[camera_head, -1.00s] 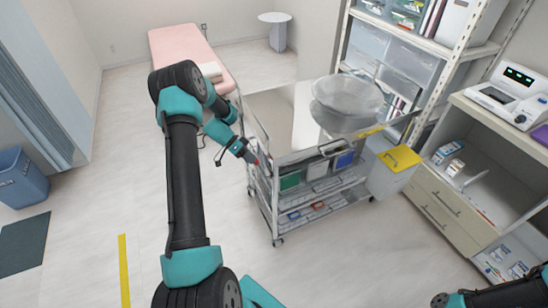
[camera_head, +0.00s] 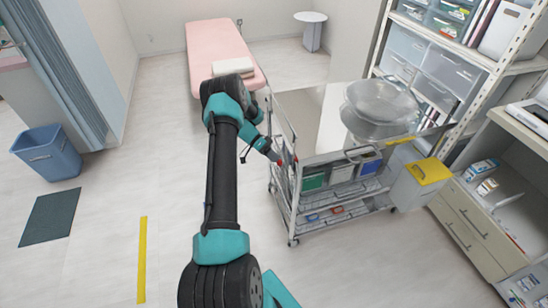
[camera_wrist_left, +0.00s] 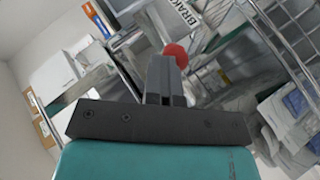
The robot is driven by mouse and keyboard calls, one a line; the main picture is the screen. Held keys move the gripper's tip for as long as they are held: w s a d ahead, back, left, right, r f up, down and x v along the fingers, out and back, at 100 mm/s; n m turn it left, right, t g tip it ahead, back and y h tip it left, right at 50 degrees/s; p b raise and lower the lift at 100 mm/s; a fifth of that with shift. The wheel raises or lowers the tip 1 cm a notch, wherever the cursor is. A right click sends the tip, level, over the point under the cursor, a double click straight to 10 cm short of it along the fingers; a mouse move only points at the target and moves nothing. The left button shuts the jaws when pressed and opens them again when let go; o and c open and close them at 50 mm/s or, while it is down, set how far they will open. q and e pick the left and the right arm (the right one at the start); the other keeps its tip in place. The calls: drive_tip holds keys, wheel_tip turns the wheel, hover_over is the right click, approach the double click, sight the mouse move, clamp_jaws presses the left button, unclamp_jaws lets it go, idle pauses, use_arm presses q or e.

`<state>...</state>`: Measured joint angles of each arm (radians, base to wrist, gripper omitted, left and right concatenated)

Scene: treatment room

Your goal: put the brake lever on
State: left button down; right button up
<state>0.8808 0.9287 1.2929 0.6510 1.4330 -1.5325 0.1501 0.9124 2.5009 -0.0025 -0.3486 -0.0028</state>
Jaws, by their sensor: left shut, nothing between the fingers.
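The brake lever shows as a red ball knob (camera_wrist_left: 178,51) in the left wrist view, just beyond my fingertips, beside a white label reading BRAKE (camera_wrist_left: 184,16). The rest of the lever is hidden behind my fingers. My left gripper (camera_head: 277,158) is shut and empty, at the left end of the steel cart (camera_head: 320,112) in the head view. In the left wrist view its closed fingers (camera_wrist_left: 167,62) overlap the knob's lower edge; I cannot tell whether they touch it. My right gripper is not in view.
The cart carries a clear round container (camera_head: 380,105) and bins below. A yellow-lidded box (camera_head: 428,171) stands at its right. A pink bed (camera_head: 220,45) is behind, a blue bin (camera_head: 48,153) at far left. The floor left of my arm is mostly clear.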

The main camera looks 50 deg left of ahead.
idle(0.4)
use_arm(q)
drive_tip(key=s+d+r+v, duration=0.1)
drive_tip(key=r+v, duration=0.1)
drive_tip(key=v, duration=1)
idle(0.4)
